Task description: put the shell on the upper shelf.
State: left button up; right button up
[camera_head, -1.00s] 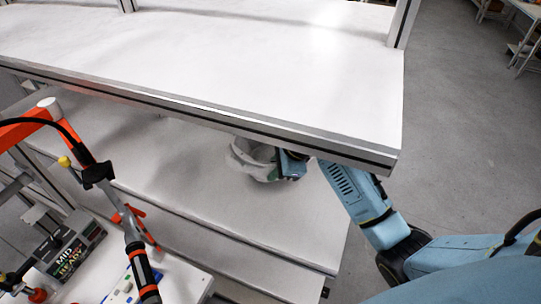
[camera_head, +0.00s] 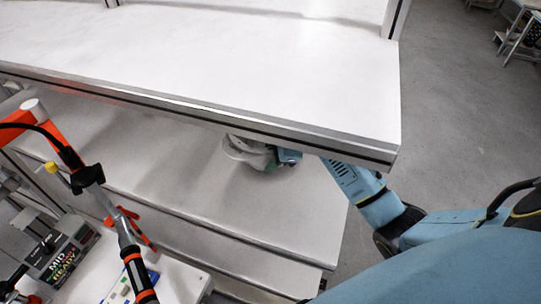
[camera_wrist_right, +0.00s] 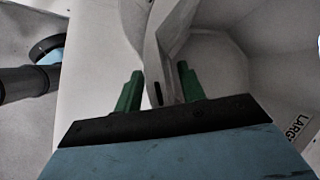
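The pale grey-white helmet shell (camera_head: 245,152) is under the front edge of the upper shelf (camera_head: 250,60), above or at the lower shelf; its exact height is unclear. It looks tilted, and the upper shelf edge hides part of it. My right gripper (camera_head: 284,157) is at its right side, with my blue arm reaching in from the right. My left gripper is not in view.
The upper shelf is bare, with a metal front edge and posts at the back. The lower shelf (camera_head: 160,170) is otherwise clear. An orange and grey jointed stand (camera_head: 118,225) and a box marked "MID READY" (camera_head: 65,255) are at the front left. Open floor (camera_head: 455,110) lies right.

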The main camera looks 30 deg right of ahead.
jog(key=shift+r, duration=0.15)
jog(key=s+d+r+b, duration=0.1)
jog(key=s+d, duration=0.6)
jog(key=s, duration=0.3)
jog(key=shift+d, duration=0.4)
dwell(0.7)
